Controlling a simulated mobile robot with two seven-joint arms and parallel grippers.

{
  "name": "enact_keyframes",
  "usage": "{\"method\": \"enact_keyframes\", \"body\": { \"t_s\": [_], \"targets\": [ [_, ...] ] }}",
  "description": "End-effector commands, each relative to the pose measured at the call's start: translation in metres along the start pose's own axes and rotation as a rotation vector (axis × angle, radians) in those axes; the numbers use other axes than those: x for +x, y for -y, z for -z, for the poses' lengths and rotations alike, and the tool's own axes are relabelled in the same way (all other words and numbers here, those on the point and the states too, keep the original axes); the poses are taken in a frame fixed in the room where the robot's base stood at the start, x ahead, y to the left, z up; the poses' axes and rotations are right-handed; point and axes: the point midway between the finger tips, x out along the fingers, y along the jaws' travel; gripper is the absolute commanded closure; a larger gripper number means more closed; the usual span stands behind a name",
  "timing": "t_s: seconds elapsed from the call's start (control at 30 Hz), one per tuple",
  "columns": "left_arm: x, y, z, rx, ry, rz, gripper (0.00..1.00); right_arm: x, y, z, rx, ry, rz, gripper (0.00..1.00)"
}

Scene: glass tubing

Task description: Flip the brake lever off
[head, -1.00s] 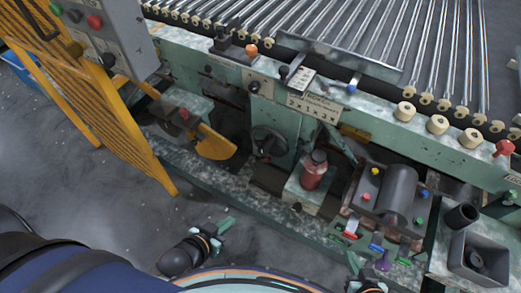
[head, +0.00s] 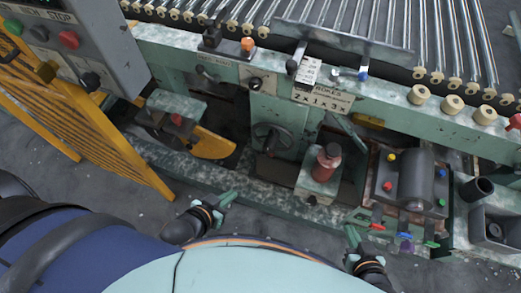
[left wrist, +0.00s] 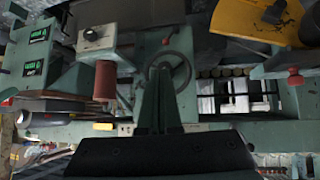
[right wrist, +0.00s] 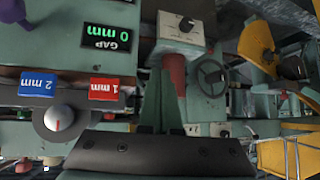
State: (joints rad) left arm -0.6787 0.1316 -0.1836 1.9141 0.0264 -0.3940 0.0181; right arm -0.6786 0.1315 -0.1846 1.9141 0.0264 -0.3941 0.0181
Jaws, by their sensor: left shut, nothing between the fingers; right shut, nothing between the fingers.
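No label marking a brake lever is readable, so I cannot tell which lever it is. Levers on the green machine include an orange-knobbed one (head: 248,44), a black-knobbed one (head: 292,66) by a label plate, and a blue-knobbed one (head: 362,75). A red knob (head: 177,119) sits on a block by the yellow guard. My left gripper (head: 230,197) is shut and empty, low in front of the machine; its fingers show in the left wrist view (left wrist: 163,80). My right gripper (head: 351,232) is shut and empty, further right, near the small coloured levers; its fingers show in the right wrist view (right wrist: 160,85). Neither touches a lever.
A grey control panel (head: 100,40) and yellow slatted guard (head: 90,140) stand at left. A handwheel (head: 270,137) and red cylinder (head: 327,162) are in the middle. A motor block (head: 412,175) and grey bin (head: 490,232) are at right. Glass tubes line the top.

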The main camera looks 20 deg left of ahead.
Motion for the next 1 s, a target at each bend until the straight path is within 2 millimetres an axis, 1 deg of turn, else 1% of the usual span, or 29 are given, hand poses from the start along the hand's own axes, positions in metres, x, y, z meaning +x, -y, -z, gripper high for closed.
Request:
{"method": "enact_keyframes", "body": {
  "t_s": [0.4, 0.47, 0.53, 0.57, 0.67, 0.73, 0.8, 0.9, 1.0],
  "targets": [
    [0.0, -0.001, -0.002, -0.003, 0.003, -0.002, 1.0, 0.0, -0.001, -0.001, 0.001, 0.0, -0.001, 1.0],
    [0.003, -0.001, -0.004, -0.008, 0.002, -0.005, 1.0, 0.003, -0.001, 0.0, -0.001, -0.009, -0.002, 1.0],
    [0.012, 0.0, -0.007, -0.025, -0.008, -0.014, 1.0, 0.009, -0.002, 0.004, -0.01, -0.042, -0.002, 1.0],
    [0.017, 0.001, -0.009, -0.036, -0.014, -0.02, 1.0, 0.012, -0.003, 0.007, -0.016, -0.065, -0.002, 1.0],
    [0.042, 0.006, -0.018, -0.094, -0.045, -0.051, 1.0, 0.027, -0.005, 0.025, -0.048, -0.178, -0.002, 1.0],
    [0.064, 0.011, -0.023, -0.153, -0.075, -0.081, 1.0, 0.035, -0.006, 0.042, -0.078, -0.287, -0.001, 1.0],
    [0.085, 0.016, -0.027, -0.219, -0.106, -0.114, 1.0, 0.04, -0.006, 0.062, -0.11, -0.408, 0.002, 1.0],
    [0.113, 0.025, -0.029, -0.316, -0.15, -0.161, 1.0, 0.038, -0.002, 0.089, -0.157, -0.582, 0.01, 1.0],
    [0.139, 0.036, -0.031, -0.412, -0.192, -0.206, 1.0, 0.029, 0.004, 0.111, -0.203, -0.755, 0.019, 1.0]
  ]
}}
